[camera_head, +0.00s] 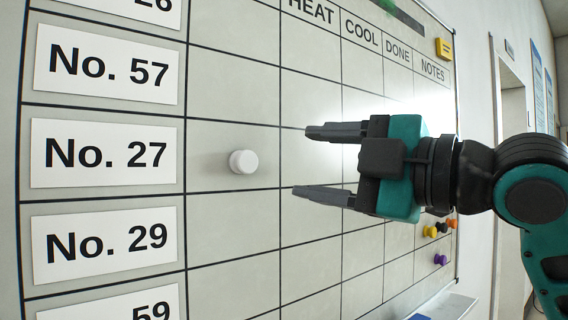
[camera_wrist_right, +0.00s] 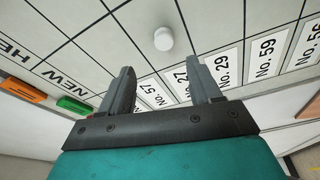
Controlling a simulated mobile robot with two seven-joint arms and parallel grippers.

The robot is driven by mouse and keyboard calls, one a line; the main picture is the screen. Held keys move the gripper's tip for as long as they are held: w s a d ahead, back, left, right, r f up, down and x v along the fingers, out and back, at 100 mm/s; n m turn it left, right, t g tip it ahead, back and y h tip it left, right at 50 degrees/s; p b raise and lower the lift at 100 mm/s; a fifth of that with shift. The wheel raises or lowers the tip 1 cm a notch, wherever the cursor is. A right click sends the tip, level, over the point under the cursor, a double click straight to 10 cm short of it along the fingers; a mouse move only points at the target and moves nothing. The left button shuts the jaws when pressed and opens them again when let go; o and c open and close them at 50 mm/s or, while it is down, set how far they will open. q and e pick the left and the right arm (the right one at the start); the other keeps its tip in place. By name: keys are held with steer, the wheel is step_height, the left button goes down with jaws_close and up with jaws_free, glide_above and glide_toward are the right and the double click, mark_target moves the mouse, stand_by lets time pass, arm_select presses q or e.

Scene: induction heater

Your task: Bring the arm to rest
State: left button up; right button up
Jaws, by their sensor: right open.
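My right gripper (camera_head: 325,163) comes in from the right in the head view. Its two fingers are apart and nothing is between them. It is in front of the whiteboard chart (camera_head: 235,55), to the right of a white round magnet (camera_head: 243,161). The magnet sits on the board in the row of No. 27, apart from the fingertips. In the right wrist view the open fingers (camera_wrist_right: 162,80) point at the board, and the magnet (camera_wrist_right: 163,39) shows beyond them. My left gripper is not in view.
Labels such as No. 57 (camera_head: 108,68) and No. 29 (camera_head: 105,241) line the board's left side. Several coloured magnets (camera_head: 440,259) sit at its lower right. A ledge (camera_head: 447,307) runs below. A doorway (camera_head: 512,150) stands to the right.

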steer(key=w+d+f+m+h, duration=0.15)
steer(key=f+m, duration=0.25)
steer(key=f, duration=0.5)
steer(key=d+f+m+g+h, duration=0.1)
steer(key=f+m+h, duration=0.2)
steer(key=f, duration=0.6)
steer(key=w+d+f+m+h, duration=0.15)
steer(key=f+m, duration=0.25)
steer(key=f, duration=0.5)
steer(key=s+d+f+m+g+h, duration=0.2)
steer(key=s+f+m, duration=0.15)
steer(key=f, duration=0.55)
steer(key=s+d+f+m+g+h, duration=0.25)
steer(key=s+f, duration=0.25)
steer(key=f, duration=0.4)
steer(key=s+d+f+m+g+h, duration=0.35)
steer(key=s+f+m, duration=0.25)
steer(key=s+f, duration=0.65)
steer(key=w+a+f+n+t+y+p, duration=0.1)
steer(key=w+a+f+t+y+p, duration=0.1)
steer(key=w+t, duration=0.3)
steer(key=shift+w+f+t+p, duration=0.25)
steer(key=shift+f+t+p, duration=0.4)
steer(key=shift+f+t, duration=0.3)
steer(key=shift+a+r, duration=0.1)
